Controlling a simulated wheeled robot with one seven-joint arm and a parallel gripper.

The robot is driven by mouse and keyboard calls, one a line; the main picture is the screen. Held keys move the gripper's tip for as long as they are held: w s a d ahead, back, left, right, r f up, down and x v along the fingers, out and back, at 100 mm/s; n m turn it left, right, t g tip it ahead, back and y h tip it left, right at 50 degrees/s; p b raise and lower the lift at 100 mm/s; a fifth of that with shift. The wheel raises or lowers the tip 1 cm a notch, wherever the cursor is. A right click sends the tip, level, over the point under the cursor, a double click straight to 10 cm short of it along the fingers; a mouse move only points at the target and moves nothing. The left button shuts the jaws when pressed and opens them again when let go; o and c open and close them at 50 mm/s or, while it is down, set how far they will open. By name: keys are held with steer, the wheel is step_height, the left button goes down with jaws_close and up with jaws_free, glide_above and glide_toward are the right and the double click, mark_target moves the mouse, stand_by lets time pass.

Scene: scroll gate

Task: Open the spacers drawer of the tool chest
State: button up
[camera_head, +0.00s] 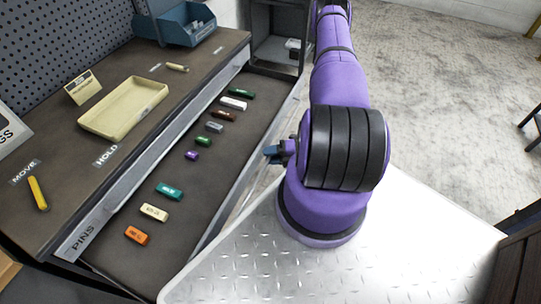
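A long drawer labelled PINS (84,238) stands pulled out from under the dark bench top. Several small labelled blocks lie in it in a row, among them an orange block (137,236), a cream block (154,212) and a teal block (169,192). No label reading spacers is legible, so I cannot tell where the spacers drawer is. My purple arm reaches away to the top edge, and its end is out of frame. A small dark blue piece (272,153) shows beside my arm; I cannot tell what it is. My gripper is not clearly visible.
The bench top holds a cream tray (125,107) by a HOLD label, a yellow stick (38,193) by a MOVE label, and a blue bin (186,24). A dark open cabinet (277,48) stands behind. Concrete floor is free at the right.

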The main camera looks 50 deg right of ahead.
steer(key=v, duration=1)
steer(key=shift+s+d, duration=0.25)
steer(key=shift+s, duration=0.05)
steer(key=shift+d+r, duration=0.1)
